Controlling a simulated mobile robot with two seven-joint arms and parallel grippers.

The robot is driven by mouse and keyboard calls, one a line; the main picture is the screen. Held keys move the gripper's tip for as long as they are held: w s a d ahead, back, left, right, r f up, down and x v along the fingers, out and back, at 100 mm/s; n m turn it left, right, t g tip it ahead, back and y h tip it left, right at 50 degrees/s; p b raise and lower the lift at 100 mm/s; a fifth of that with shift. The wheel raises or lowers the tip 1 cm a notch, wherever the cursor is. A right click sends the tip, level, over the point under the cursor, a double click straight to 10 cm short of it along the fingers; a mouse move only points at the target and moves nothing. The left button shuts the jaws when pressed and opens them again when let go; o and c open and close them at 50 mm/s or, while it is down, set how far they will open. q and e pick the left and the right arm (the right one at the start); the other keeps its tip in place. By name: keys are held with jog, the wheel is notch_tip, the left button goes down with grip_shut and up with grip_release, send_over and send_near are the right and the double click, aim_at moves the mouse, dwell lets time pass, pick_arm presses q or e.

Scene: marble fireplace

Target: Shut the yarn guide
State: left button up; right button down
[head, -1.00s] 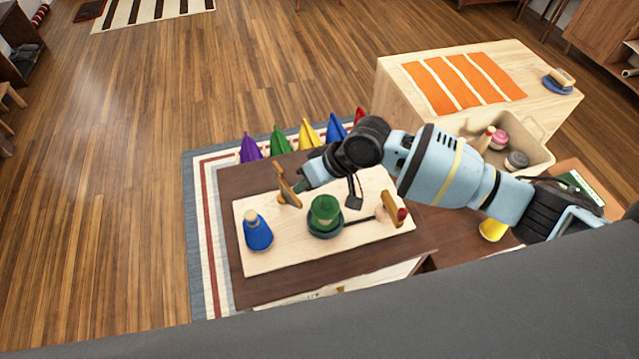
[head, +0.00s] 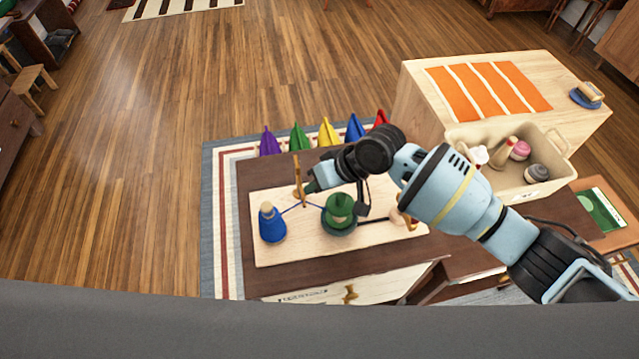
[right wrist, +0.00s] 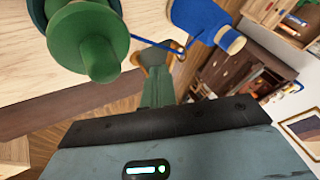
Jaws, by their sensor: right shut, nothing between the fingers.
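The yarn guide, a narrow orange-brown wooden piece (head: 298,180), stands at the back of a pale wooden board (head: 275,257). It shows edge-on in the head view. My right gripper (head: 312,186) is shut and empty at the guide's right side, touching or very close. In the right wrist view the green fingers (right wrist: 158,92) end at the wooden guide (right wrist: 152,58). Thin blue yarn runs from the blue cone (head: 272,226) past the guide to the green spool (head: 340,208). Whether the guide is fully closed cannot be told. My left gripper is not in view.
A second wooden piece (head: 402,217) at the board's right is partly hidden by my right arm. Coloured pointed shapes (head: 327,134) line the far table edge. A cream bin (head: 500,180) with yarn balls stands right. Open floor lies left.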

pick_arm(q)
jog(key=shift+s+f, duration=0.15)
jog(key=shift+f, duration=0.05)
pick_arm(e)
jog(key=shift+f, duration=0.15)
dwell(0.3)
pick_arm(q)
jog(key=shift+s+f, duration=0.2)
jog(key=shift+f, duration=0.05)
pick_arm(e)
jog(key=shift+w+d, duration=0.2)
jog(key=shift+w, duration=0.55)
